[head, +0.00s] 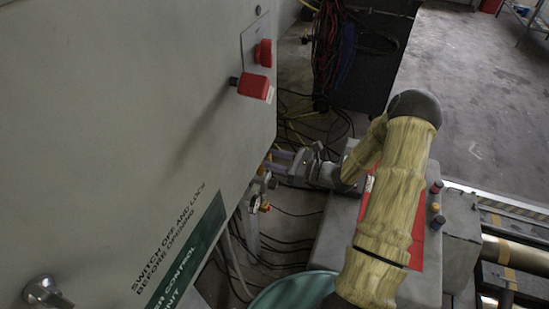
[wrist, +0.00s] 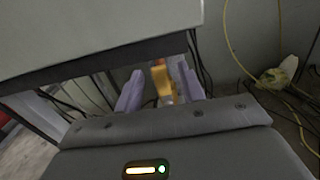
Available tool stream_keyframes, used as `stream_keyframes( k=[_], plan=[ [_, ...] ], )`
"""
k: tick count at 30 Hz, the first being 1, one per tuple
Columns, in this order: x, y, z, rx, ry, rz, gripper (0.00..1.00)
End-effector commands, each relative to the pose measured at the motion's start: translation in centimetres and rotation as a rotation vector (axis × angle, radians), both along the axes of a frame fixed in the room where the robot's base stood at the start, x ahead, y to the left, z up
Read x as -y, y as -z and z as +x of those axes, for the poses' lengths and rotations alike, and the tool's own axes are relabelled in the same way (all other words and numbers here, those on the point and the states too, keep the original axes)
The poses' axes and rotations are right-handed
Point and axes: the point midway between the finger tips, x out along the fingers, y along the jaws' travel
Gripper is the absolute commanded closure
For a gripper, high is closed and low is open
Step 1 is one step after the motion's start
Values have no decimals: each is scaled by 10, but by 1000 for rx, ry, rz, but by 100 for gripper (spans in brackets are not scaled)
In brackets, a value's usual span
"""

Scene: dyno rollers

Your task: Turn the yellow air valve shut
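The yellow valve handle (wrist: 161,80) stands between my gripper's two lavender fingers in the wrist view, with a small gap visible on each side. My gripper (wrist: 160,73) is open around it, and I cannot tell whether either finger touches it. In the head view my gripper (head: 274,161) reaches left toward the lower edge of the cabinet. A small yellow part of the valve (head: 266,169) shows by the fingertips there; the rest is hidden by the fingers and pipe fittings.
The large grey cabinet (head: 120,120), with a red knob (head: 264,53) and a red switch handle (head: 254,86), stands close on the left. Loose black cables (head: 295,215) lie below. A teal round object (head: 290,292) is at the bottom. Open floor (head: 470,100) lies at upper right.

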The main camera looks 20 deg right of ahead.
Motion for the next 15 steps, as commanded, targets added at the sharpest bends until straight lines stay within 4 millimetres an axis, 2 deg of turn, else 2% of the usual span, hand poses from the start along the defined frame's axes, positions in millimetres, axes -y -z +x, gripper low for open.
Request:
stream_keyframes(
  k=[10,15],
  plan=[
    [-4,0,3,-1,1,-1,61],
    [-4,0,3,-1,1,-1,94]
  ],
)
